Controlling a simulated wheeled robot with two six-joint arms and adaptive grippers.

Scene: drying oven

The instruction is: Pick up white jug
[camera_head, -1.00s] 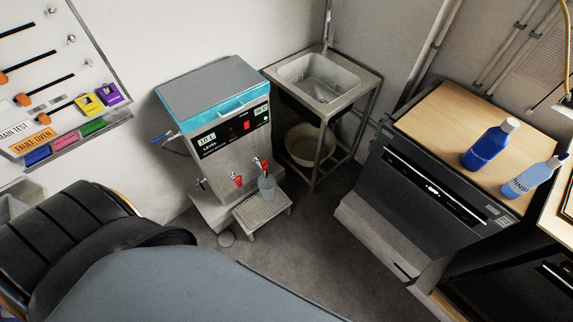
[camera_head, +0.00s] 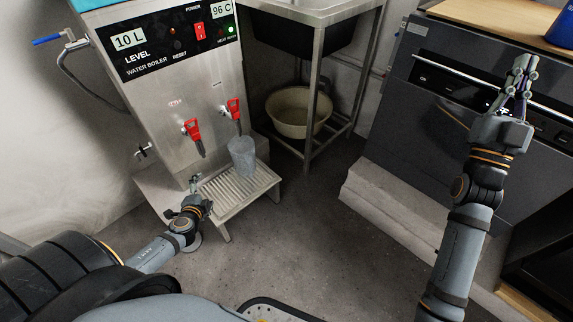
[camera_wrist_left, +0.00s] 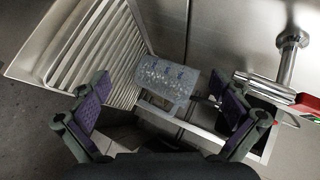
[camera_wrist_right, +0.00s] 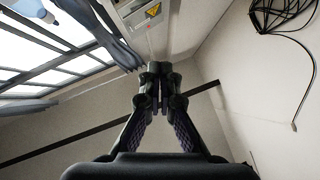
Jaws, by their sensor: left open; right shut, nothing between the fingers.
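A pale, translucent jug (camera_head: 242,155) stands on the ribbed drip tray (camera_head: 214,195) of the water boiler, below the right red tap. It also shows in the left wrist view (camera_wrist_left: 167,82), ahead of and between the open fingers, not touched by them. My left gripper (camera_head: 186,197) is open and empty, at the front left of the drip tray, left of and nearer than the jug. In the left wrist view my left gripper (camera_wrist_left: 165,100) has its fingers wide apart. My right gripper (camera_head: 521,78) is shut and empty, raised in front of the dark appliance, far from the jug.
The steel water boiler (camera_head: 160,90) has two red taps (camera_head: 192,130) over the tray. A metal sink stand (camera_head: 316,85) with a cream basin (camera_head: 298,112) is behind on the right. A dark appliance (camera_head: 430,100) stands at the right. The floor (camera_head: 310,220) between is clear.

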